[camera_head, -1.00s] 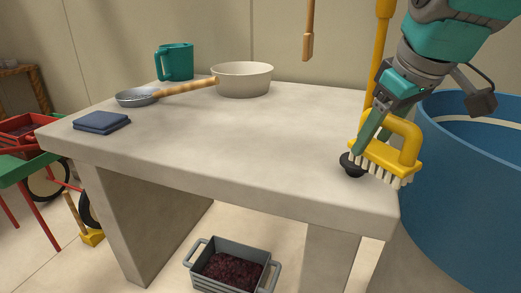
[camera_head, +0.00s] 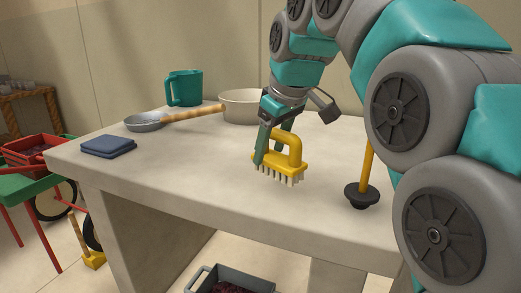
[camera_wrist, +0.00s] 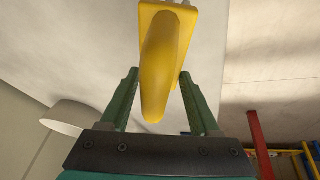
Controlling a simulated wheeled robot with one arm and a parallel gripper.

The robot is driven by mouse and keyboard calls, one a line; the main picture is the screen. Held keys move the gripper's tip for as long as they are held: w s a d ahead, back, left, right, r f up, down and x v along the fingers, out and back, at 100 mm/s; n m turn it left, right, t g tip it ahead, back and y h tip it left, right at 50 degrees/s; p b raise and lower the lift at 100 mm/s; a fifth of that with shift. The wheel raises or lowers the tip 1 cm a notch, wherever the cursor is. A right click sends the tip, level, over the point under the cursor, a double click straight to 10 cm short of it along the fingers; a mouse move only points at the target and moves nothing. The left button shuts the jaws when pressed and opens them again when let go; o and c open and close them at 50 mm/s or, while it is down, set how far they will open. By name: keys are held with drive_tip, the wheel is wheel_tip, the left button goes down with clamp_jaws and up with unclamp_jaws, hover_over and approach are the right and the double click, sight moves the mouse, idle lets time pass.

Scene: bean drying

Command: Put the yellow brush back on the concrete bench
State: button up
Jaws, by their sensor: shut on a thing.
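The yellow brush (camera_head: 290,167) hangs bristles down over the middle of the concrete bench (camera_head: 195,170), toward its front. I cannot tell whether the pale bristles touch the top. My gripper (camera_head: 270,150) is above the brush and shut on its yellow handle. In the wrist view the handle (camera_wrist: 165,60) lies between the two green fingers (camera_wrist: 160,105), with the brush block at the top of the picture.
A cream bowl (camera_head: 240,107), a metal ladle (camera_head: 145,122), a teal jug (camera_head: 184,88) and a folded blue cloth (camera_head: 108,146) lie at the back and left. A black-based yellow pole (camera_head: 362,195) stands right. The bench top left of the brush is clear.

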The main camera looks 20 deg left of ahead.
drive_tip(key=w+a, duration=0.1)
drive_tip(key=w, duration=0.1)
drive_tip(key=w+a, duration=0.2)
drive_tip(key=w+a+p, duration=0.1)
drive_tip(key=w, duration=0.1)
drive_tip(key=shift+a+f, duration=0.3)
drive_tip(key=shift+a, duration=0.05)
drive_tip(key=shift+f, duration=1.75)
drive_tip(key=shift+f, duration=0.15)
drive_tip(key=o, duration=1.3)
drive_tip(key=p+v, duration=0.1)
drive_tip(key=v, duration=1)
drive_tip(key=shift+a+p, duration=0.1)
drive_tip(key=shift+p, duration=0.2)
drive_tip(key=shift+s+d+r+p, duration=0.2)
drive_tip(key=shift+d+r+p, duration=0.05)
drive_tip(key=shift+r+p, duration=0.3)
drive_tip(key=shift+s, duration=0.1)
